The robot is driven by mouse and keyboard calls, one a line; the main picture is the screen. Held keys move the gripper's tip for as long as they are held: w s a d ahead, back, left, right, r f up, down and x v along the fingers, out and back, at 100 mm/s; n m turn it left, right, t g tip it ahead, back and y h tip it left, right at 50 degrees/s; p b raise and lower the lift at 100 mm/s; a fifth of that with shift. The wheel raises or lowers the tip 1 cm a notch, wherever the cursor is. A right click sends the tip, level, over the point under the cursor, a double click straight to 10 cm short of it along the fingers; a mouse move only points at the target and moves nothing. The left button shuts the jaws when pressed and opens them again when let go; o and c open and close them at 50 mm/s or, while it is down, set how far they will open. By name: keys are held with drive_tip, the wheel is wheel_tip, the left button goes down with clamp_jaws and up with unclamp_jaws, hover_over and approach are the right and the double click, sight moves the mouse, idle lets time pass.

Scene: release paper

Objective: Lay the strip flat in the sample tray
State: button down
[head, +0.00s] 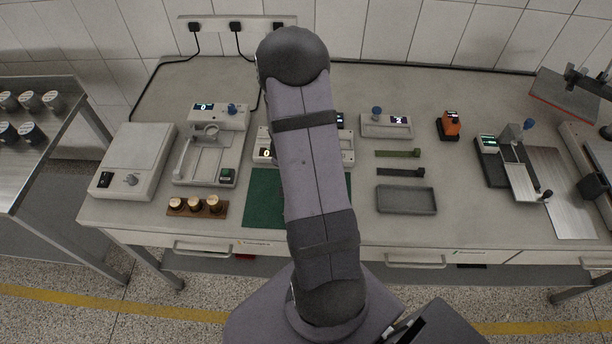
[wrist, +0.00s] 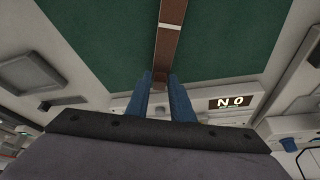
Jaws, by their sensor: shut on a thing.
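The strip (wrist: 168,35) is long, narrow and brown, with a thin pale line across it. In the wrist view it runs from between my fingertips to the top edge, over a green mat. My gripper (wrist: 166,88) has two blue fingers shut on the strip's near end. I cannot tell whether the strip touches the mat. The sample tray (head: 406,200) is a shallow, empty grey tray right of the mat in the head view. It seems to show at the left of the wrist view (wrist: 30,72). My arm hides the gripper and strip in the head view.
The green mat (head: 262,199) lies partly behind my arm. An olive strip (head: 398,154) and a dark strip (head: 400,173) lie just behind the tray. Brass weights (head: 196,206) stand left of the mat.

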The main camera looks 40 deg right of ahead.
wheel_tip(320, 180, up, 27)
drive_tip(key=p, duration=0.9)
drive_tip(key=shift+f, duration=0.2)
